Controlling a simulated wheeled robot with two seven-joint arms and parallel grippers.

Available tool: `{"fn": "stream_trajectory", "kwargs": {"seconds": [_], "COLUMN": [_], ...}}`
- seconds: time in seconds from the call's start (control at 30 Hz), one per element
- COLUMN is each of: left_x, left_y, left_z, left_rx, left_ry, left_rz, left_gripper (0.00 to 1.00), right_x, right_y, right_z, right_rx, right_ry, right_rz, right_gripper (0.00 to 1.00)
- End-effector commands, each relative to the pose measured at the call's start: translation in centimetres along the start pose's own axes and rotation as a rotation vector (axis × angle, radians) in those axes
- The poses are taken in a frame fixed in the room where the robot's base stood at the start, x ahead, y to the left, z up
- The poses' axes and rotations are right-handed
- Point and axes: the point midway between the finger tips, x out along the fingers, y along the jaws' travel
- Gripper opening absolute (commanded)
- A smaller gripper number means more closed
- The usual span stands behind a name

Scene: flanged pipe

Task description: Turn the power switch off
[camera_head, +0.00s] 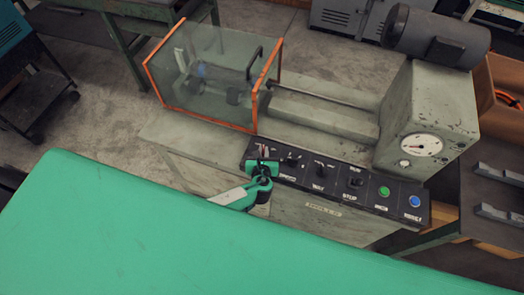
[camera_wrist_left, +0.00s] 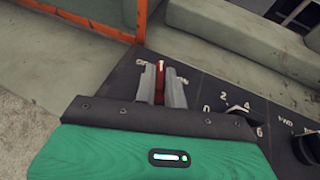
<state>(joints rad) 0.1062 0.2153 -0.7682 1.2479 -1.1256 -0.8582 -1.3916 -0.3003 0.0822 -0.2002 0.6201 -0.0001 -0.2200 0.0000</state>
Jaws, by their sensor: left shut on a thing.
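The power switch (camera_wrist_left: 160,72) is a red lever at the left end of the black control panel (camera_head: 345,190). In the left wrist view, my left gripper (camera_wrist_left: 161,82) has its two grey fingers shut on the red lever, one on each side. Small labels show on the panel on both sides of the fingers. In the head view, my left gripper (camera_head: 262,158) reaches over the panel's left end, and the switch is mostly hidden by it. My right gripper is not in view.
The panel's knobs (camera_head: 320,170), green button (camera_head: 384,191) and blue button (camera_head: 414,201) lie to the right. An orange-framed clear guard (camera_head: 210,75) stands behind on the machine. A gauge (camera_head: 421,145) and motor (camera_head: 435,38) are at the right. A green surface (camera_head: 150,230) fills the foreground.

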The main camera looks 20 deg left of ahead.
Motion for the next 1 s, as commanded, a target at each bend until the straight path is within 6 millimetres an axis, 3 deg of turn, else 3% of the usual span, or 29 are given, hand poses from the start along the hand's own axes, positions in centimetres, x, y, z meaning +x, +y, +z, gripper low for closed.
{"fn": "stream_trajectory", "kwargs": {"seconds": [0.5, 1.0], "left_x": [0.2, 0.2], "left_y": [-0.7, -0.7], "left_z": [-0.1, 0.1], "left_rx": [-0.153, -0.194], "left_ry": [0.000, -0.002], "left_rz": [0.365, 0.467], "left_gripper": [0.00, 0.00], "right_x": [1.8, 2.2], "right_y": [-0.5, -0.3], "right_z": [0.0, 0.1], "right_rx": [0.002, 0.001], "right_ry": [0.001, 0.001], "right_rz": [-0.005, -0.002], "right_gripper": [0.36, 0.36]}}
